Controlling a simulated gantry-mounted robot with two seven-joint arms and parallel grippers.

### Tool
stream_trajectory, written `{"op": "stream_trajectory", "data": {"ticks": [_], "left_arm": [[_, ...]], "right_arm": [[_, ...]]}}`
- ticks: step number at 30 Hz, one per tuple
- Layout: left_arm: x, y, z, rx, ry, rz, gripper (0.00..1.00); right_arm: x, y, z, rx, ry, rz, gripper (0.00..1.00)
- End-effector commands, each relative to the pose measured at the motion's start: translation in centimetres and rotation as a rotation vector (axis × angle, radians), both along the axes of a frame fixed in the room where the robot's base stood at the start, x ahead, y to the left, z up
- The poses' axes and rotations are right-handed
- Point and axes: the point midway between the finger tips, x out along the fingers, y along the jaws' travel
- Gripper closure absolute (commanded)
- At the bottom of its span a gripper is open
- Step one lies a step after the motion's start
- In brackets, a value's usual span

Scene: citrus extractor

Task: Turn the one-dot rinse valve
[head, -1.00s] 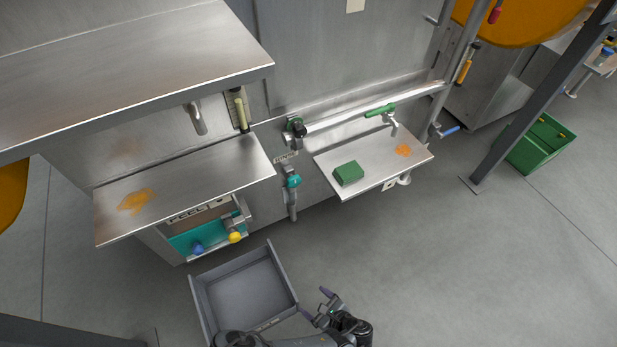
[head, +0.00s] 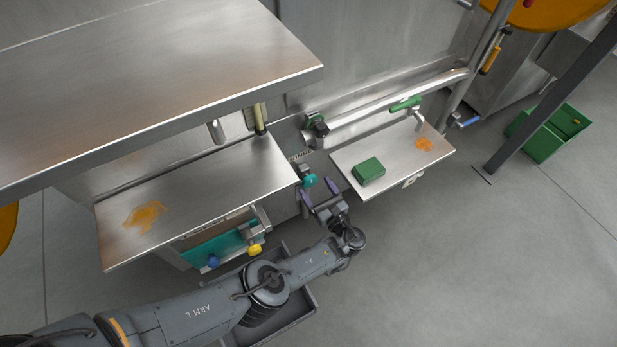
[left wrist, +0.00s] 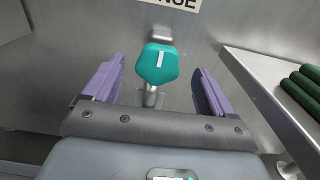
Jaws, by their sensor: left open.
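The rinse valve has a teal knob (head: 309,181) on the machine front, between the two steel shelves. In the left wrist view the knob (left wrist: 158,64) faces me and bears one short white bar-shaped mark. A partly cut-off label ending in "NSE" (left wrist: 174,3) sits above it. My left gripper (head: 320,191) is open, with purple fingertips just short of the knob. In the left wrist view the knob appears between the two fingers, with gaps on both sides; I cannot tell whether the tips reach around it. My right gripper is not in view.
The right shelf (head: 405,165) holds a green block (head: 369,169) close to my gripper. The left shelf (head: 200,190) has an orange stain. Blue (head: 213,261) and yellow (head: 254,249) knobs sit below it. A grey drawer (head: 299,318) lies open under my left arm.

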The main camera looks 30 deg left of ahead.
Motion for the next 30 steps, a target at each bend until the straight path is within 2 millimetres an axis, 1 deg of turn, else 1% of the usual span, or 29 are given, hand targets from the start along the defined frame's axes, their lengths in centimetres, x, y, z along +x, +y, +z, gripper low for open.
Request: {"op": "stream_trajectory", "data": {"ticks": [1, 3, 6, 10, 16, 24, 25, 26, 30], "left_arm": [[0.5, 0.9, -0.2, 0.002, -0.001, 0.003, 0.15], [1.1, 1.8, -0.3, 0.001, -0.001, 0.003, 0.15], [1.9, 2.9, -0.2, -0.001, -0.001, 0.003, 0.15], [2.7, 4.0, -0.3, -0.001, 0.001, 0.001, 0.15], [3.3, 4.8, -0.1, -0.002, 0.001, 0.001, 0.15], [3.3, 4.9, 0.0, -0.001, 0.001, 0.001, 0.15], [3.3, 4.9, -0.1, -0.001, 0.001, 0.001, 0.16], [3.3, 4.9, -0.1, -0.001, 0.001, 0.001, 0.21], [3.3, 4.9, -0.1, 0.000, 0.001, 0.001, 0.42]], "right_arm": [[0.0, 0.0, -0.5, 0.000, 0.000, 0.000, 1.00], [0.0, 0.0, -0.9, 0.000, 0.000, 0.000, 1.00], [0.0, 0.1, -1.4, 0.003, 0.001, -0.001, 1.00], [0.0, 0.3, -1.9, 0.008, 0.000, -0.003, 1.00], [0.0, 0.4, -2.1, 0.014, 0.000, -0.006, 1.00], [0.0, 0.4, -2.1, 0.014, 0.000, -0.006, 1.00], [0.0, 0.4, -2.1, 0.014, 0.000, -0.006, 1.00], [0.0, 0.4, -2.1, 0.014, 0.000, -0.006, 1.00], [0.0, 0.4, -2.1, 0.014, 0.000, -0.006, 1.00]]}}
